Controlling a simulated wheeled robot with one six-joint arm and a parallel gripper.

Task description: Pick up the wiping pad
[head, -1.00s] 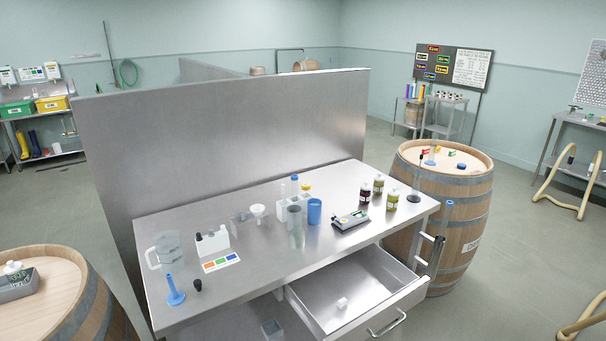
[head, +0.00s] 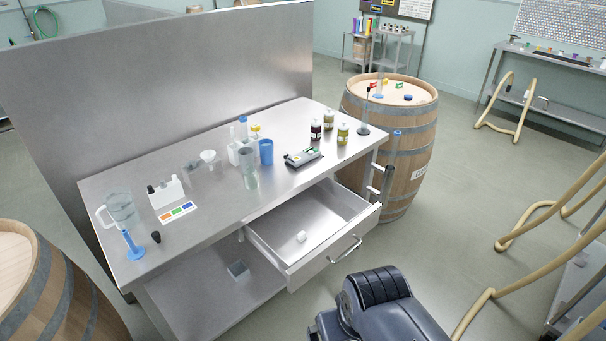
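No object is clearly recognisable as the wiping pad. A small white item (head: 301,236) lies on the floor of the open drawer (head: 343,263) under the steel table; it may be the pad, but it is too small to tell. A dark, rounded part at the bottom centre looks like part of my arm, in front of the drawer. My gripper's fingers do not show.
The steel table (head: 224,212) carries a jug (head: 121,208), a blue cup (head: 266,151), a colour card (head: 178,211), several bottles and a grey device (head: 302,157). Barrels stand at right (head: 400,125) and lower left (head: 50,290). Tan hoses (head: 540,225) lie at right.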

